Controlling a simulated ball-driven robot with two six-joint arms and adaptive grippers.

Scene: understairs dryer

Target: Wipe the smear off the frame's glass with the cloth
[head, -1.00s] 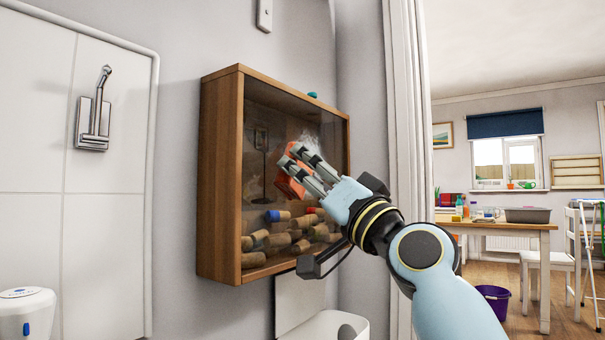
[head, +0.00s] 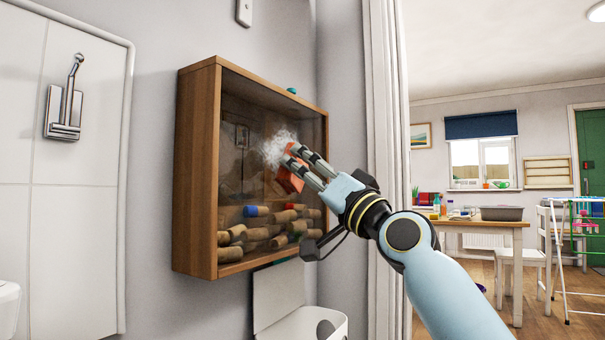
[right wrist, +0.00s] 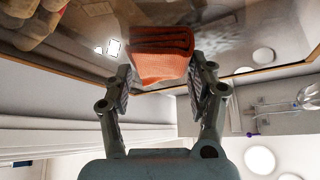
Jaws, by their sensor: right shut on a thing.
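The wooden box frame (head: 197,170) hangs on the wall with a glass front and several corks behind the glass. A whitish smear (head: 277,148) shows on the glass, right of its middle. My right gripper (head: 294,158) is at the right part of the glass, its fingertips beside the smear. It is shut on the folded orange cloth (head: 290,181), which is partly hidden by the fingers. In the right wrist view the cloth (right wrist: 162,58) sits between the two fingers, close to the glass; I cannot tell whether it touches. My left gripper is not in view.
A white open bin (head: 310,325) stands below the frame. A small teal thing (head: 292,90) sits on the frame's top edge. A table (head: 480,224) and chair are farther off.

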